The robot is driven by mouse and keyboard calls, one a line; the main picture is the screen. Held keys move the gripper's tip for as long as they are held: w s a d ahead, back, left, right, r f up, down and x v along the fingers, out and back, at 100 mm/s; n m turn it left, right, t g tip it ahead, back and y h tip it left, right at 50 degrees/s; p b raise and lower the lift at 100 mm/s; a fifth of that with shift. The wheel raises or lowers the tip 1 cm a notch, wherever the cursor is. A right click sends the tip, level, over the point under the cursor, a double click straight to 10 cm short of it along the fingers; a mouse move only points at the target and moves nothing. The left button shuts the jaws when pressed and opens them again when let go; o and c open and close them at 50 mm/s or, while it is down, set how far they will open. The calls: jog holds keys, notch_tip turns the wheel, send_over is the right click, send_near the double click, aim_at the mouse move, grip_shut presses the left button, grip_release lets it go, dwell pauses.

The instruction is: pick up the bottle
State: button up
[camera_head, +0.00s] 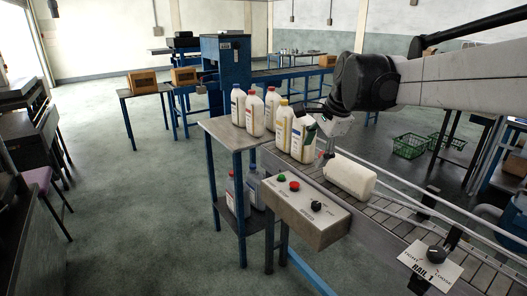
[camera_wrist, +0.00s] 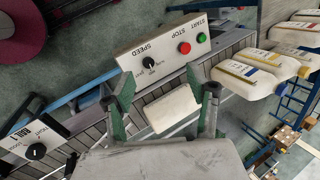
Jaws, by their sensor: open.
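A plain white bottle (camera_head: 350,177) lies on its side on the roller conveyor, behind the control box; a red part shows by its left end. In the wrist view the white bottle (camera_wrist: 172,108) appears between my gripper's fingers, with its lower part hidden by my gripper body. My gripper (camera_wrist: 168,88) is open and empty, its two fingers wide apart. In the head view my gripper (camera_head: 322,112) is over the conveyor, above and left of the lying bottle. Several upright labelled bottles (camera_head: 284,125) stand to the left; they show at right in the wrist view (camera_wrist: 240,78).
The control box (camera_head: 306,208) with green and red buttons and a black knob stands in front of the conveyor (camera_head: 400,210). A side table (camera_head: 222,130) holds upright bottles, with more bottles (camera_head: 238,195) on its lower shelf. A RAIL 1 panel (camera_head: 425,263) is at lower right.

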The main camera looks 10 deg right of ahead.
jog(key=w+d+f+m+g+y+p, duration=0.1)
jog(key=w+d+f+m+y+p, duration=0.15)
jog(key=w+d+m, duration=0.7)
jog(key=w+d+f+m+y+p, duration=0.1)
jog(key=w+d+f+m+p, duration=0.25)
jog(key=w+d+m, duration=0.6)
jog(key=w+a+f, duration=0.1)
jog(key=w+f, duration=0.1)
jog(key=f, duration=0.1)
jog(key=w+f+n+p, duration=0.1)
jog(key=w+f, duration=0.1)
jog(key=f, duration=0.2)
jog(key=w+a+f+n+p, duration=0.1)
jog(key=w+f, duration=0.1)
jog(key=f, duration=0.2)
jog(key=shift+a+h, duration=0.3)
jog(key=shift+h, duration=0.05)
grip_shut()
